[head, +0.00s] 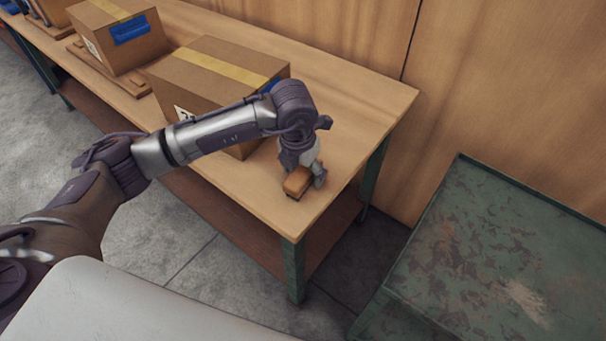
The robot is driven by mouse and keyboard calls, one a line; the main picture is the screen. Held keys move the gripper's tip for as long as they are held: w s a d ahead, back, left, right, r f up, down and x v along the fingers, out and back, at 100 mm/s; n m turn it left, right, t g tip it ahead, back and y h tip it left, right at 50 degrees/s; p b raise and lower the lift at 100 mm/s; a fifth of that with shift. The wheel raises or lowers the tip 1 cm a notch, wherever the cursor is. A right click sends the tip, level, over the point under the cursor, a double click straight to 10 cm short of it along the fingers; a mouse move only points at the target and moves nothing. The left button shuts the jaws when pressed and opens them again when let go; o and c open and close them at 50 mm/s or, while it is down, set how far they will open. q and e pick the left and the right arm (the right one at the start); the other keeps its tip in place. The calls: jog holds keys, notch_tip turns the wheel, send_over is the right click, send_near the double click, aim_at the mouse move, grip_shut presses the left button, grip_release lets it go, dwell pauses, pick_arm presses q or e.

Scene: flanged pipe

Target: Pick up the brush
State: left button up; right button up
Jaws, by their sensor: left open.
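The brush (297,182) is a small block with a tan wooden top and a dark underside. It lies on the wooden table (345,110) near the front right corner. My left gripper (304,176) is open and points down at the brush from above. One finger shows at the brush's right side; the other is hard to make out behind the wrist. I cannot tell whether the fingers touch it. My right gripper is not in the head view.
A cardboard box (205,75) stands on the table just left of my gripper, and another box (120,42) stands farther left. A worn green metal table (490,260) is at the right, across a gap. A wooden wall (500,80) runs behind.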

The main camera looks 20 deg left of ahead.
aim_at(303, 171)
pick_arm(q)
jog(key=shift+f, duration=0.1)
jog(key=shift+c, duration=0.3)
jog(key=c, duration=1.2)
jog(key=shift+c, duration=0.2)
jog(key=shift+r, duration=0.65)
notch_tip(303, 171, up, 3)
jog(key=shift+w+f+b, duration=0.1)
jog(key=shift+b, duration=0.35)
jog(key=w+d+r+b, duration=0.2)
jog(key=w+d+r, duration=0.5)
jog(key=w+d, duration=0.1)
jog(key=shift+w, duration=0.15)
